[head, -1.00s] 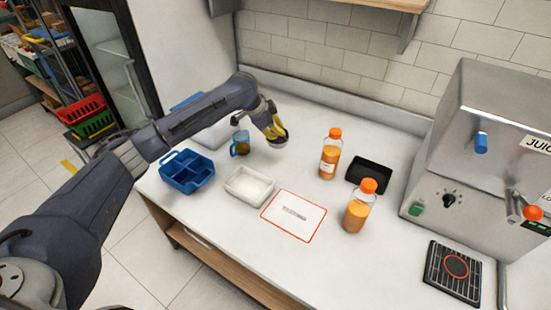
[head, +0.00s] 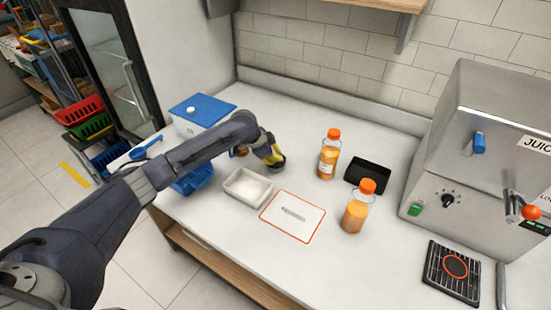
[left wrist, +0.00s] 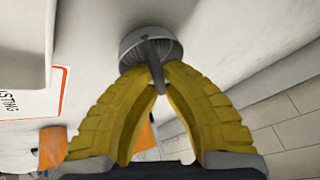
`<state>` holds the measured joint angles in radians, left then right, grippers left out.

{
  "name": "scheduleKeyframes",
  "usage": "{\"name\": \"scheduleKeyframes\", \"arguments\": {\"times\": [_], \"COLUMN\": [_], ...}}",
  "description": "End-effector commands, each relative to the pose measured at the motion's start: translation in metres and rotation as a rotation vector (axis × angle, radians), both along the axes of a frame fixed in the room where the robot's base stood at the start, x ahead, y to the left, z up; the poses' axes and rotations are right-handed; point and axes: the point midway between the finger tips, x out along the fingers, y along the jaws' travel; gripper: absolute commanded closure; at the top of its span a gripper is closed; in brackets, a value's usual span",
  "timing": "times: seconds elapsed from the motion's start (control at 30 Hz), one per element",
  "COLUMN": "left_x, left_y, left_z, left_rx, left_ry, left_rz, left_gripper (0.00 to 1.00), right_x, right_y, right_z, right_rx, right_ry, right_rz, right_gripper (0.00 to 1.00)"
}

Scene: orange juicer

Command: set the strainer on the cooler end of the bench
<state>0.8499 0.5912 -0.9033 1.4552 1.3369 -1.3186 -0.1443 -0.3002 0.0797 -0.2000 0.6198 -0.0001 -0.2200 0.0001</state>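The strainer (head: 278,166) is a small round metal cup, partly hidden by my left gripper (head: 272,155) in the head view. In the left wrist view, the strainer (left wrist: 150,48) shows its ribbed or meshed bowl and a handle pointing between the fingertips. My left gripper (left wrist: 160,88) has its yellow fingertips closed on that handle. Whether the strainer touches the bench is hard to tell. The cooler (head: 203,110), a white box with a blue lid, stands at the back left end of the bench (head: 300,108). My right gripper is not in view.
My left arm partly hides a blue caddy (head: 196,181) and a mug (head: 238,153). A white tray (head: 246,189) and a red-edged card (head: 292,216) lie in front. Two juice bottles (head: 329,155) (head: 358,208), a black tray (head: 368,176) and the juicer (head: 480,150) are rightward.

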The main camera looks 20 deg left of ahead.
Motion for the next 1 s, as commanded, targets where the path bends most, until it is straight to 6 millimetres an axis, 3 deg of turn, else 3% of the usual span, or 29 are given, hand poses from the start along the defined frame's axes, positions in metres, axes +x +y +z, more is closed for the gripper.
{"name": "scheduleKeyframes", "arguments": {"times": [0.1,0.47,0.5,0.67,1.0], "left_x": [-0.0001,-0.0001,0.0,0.0,-0.0008], "left_y": [-0.0005,-0.0002,0.0,-0.0001,0.0014], "left_z": [-0.0087,-0.011,-0.0105,-0.0104,-0.0056], "left_rx": [-0.001,0.0,0.001,0.001,0.0], "left_ry": [0.0,0.0,-0.001,-0.001,-0.002], "left_rz": [0.0,-0.001,0.0,0.0,0.001], "left_gripper": [1.0,1.0,0.89,0.71,0.71], "right_x": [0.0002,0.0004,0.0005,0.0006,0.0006], "right_y": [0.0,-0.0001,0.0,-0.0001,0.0], "right_z": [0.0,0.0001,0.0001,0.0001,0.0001], "right_rx": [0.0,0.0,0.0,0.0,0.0], "right_ry": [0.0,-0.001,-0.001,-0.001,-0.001], "right_rz": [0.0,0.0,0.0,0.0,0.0], "right_gripper": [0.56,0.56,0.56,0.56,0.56]}}
